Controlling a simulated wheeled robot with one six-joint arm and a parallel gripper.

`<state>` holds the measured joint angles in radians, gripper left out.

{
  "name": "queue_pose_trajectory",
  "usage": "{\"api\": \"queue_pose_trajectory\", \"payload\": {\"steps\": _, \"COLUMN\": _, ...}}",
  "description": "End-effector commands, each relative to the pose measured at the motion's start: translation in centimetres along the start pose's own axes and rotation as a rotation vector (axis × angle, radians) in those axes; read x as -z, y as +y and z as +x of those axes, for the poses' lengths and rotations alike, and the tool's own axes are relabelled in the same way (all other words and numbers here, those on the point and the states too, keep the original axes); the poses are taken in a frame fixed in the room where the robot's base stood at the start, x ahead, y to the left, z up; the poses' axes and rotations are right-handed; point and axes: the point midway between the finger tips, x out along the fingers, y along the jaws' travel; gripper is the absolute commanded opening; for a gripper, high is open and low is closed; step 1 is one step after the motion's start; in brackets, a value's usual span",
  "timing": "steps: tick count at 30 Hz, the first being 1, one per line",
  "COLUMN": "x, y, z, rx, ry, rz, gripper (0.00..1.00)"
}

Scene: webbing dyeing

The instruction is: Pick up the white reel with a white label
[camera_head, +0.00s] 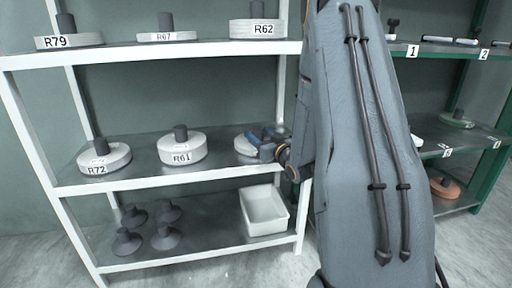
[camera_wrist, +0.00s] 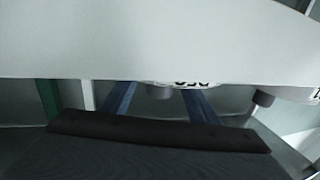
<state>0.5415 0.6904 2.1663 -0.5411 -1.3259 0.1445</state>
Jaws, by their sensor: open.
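My gripper (camera_head: 262,136), with blue fingers, is open at the right end of the white rack's middle shelf. It is at a white reel (camera_head: 243,147) that it partly hides; that reel's label does not show in the head view. In the wrist view, which looks upside down, a reel with a dark hub (camera_wrist: 159,92) and a partly cut-off label shows between the open fingers (camera_wrist: 160,101). I cannot tell whether they touch it. White reels labelled R61 (camera_head: 182,150) and R72 (camera_head: 104,160) stand to the left on the same shelf.
The top shelf holds white reels R79 (camera_head: 69,42), R67 (camera_head: 167,36) and R62 (camera_head: 258,29). Below are several dark cones (camera_head: 127,242) and a white bin (camera_head: 264,211). A green rack (camera_head: 487,160) stands right. A pale surface (camera_wrist: 150,40) fills the wrist view's top.

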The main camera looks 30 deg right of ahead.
Motion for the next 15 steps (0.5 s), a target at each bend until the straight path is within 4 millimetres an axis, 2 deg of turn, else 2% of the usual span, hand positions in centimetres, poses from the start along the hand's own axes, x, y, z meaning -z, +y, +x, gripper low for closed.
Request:
{"api": "queue_pose_trajectory", "payload": {"steps": 4, "x": -0.09, "y": -0.12, "z": 1.5, "rx": 0.002, "ry": 0.0, "rz": 0.0, "gripper": 0.55}}
{"api": "queue_pose_trajectory", "payload": {"steps": 12, "x": 0.01, "y": -0.07, "z": 1.66, "rx": 0.0, "ry": -0.001, "rz": 0.001, "gripper": 0.55}}
{"api": "queue_pose_trajectory", "payload": {"steps": 15, "x": 0.01, "y": -0.07, "z": 1.65, "rx": 0.0, "ry": -0.001, "rz": 0.001, "gripper": 0.38}}
